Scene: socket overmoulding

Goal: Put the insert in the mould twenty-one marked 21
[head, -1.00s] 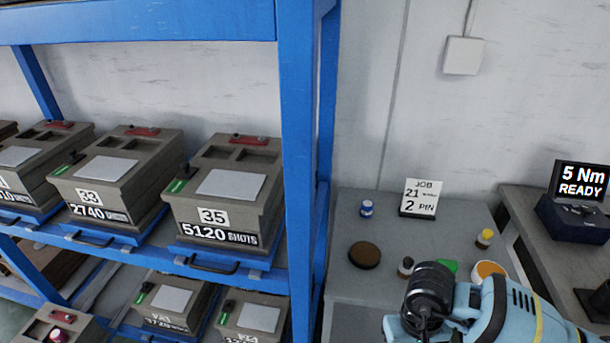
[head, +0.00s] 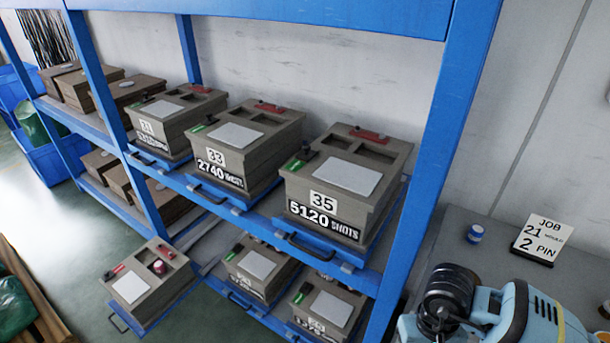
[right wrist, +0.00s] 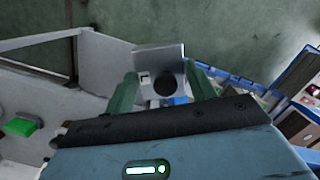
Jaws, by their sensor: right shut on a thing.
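My right gripper (right wrist: 165,92) is shut on a small grey piece (right wrist: 148,58) with a dark round part, which appears to be the insert; the right wrist view shows it between the green fingers. In the head view my right arm is at the lower right and its fingertips are out of sight. I cannot read a 21 on any mould. A grey mould (head: 150,285) sits low on a pulled-out tray, with a red-topped round piece on it; its number is not visible. My left gripper is not in view.
The blue rack (head: 418,190) holds mould 33 (head: 240,150), mould 35 (head: 345,190) and several others on two levels. Blue bins (head: 55,165) stand far left. A green object (head: 15,305) is at the lower left. Open floor (head: 80,215) lies in front of the rack.

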